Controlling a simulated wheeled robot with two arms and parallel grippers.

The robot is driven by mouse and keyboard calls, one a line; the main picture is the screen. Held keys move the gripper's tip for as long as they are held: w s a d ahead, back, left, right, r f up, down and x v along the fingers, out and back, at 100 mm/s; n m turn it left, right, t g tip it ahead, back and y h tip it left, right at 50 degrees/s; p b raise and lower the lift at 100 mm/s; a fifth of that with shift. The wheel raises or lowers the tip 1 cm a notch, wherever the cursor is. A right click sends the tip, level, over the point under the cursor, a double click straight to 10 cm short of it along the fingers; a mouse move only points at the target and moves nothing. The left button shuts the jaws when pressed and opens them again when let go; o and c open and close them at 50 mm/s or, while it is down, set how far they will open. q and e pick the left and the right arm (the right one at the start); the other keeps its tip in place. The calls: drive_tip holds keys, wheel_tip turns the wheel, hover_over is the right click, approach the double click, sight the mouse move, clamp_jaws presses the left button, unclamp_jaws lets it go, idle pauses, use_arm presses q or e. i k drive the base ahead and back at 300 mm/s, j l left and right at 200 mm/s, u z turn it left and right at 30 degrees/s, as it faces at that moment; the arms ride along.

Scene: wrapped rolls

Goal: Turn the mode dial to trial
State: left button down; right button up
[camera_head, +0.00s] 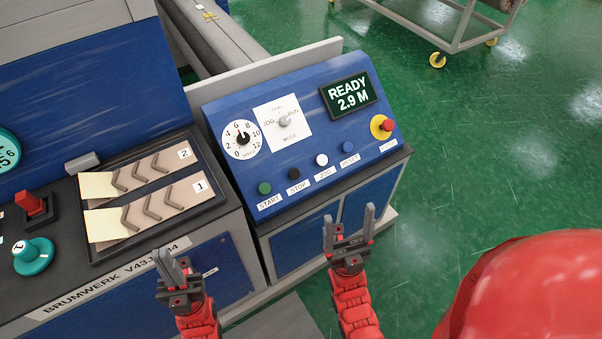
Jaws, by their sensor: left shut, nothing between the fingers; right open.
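The mode dial (285,122) is a small grey knob on a white square plate (273,142) on the sloped blue control panel (228,177). Lettering sits above, left and right of the knob; JOG is on the left, MODE below, and the rest is too small to read surely. I cannot tell where the knob points. My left gripper (171,258) is shut and empty, in front of the left cabinet, well below and left of the dial. My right gripper (349,222) is open and empty, in front of the panel's lower right, apart from it.
A speed dial (242,138) is left of the mode dial. A display (349,95) reads READY 2.9 M. A red button on yellow (386,126) sits at right. Several buttons line the lower panel, including green START (265,188). Green floor (480,140) is clear at right.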

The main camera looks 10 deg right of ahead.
sight(285, 120)
drive_tip(key=l+u, duration=0.5)
drive_tip(key=u, duration=0.2)
drive_tip(key=l+u, duration=0.35)
drive_tip(key=i+j, duration=0.05)
drive_tip(key=j, duration=0.05)
